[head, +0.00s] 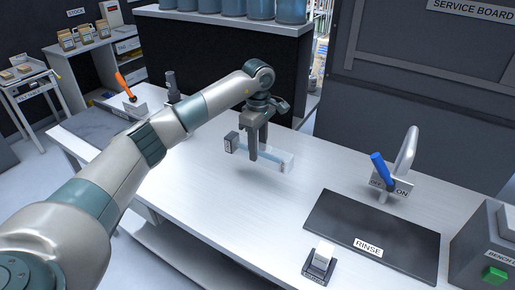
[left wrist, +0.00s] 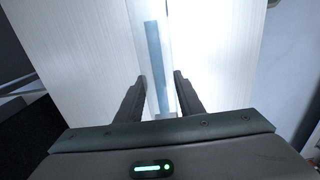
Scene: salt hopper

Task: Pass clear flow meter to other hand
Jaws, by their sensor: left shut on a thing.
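The clear flow meter (head: 284,160) is a long see-through block with a blue strip inside and a dark grey end piece at its left. My left gripper (head: 258,152) points down over the white bench and is shut on the meter, with its fingers around the middle of the body. In the left wrist view the clear meter (left wrist: 157,45) runs away between the two fingers (left wrist: 162,80). I cannot tell for sure whether it touches the bench. My right gripper is not in view.
A dark RINSE mat (head: 380,235) lies at the right of the bench (head: 210,200), with a tap and blue lever (head: 383,169) behind it. A small labelled stand (head: 320,262) is at the front edge. An orange-handled tool (head: 125,87) stands at the far left.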

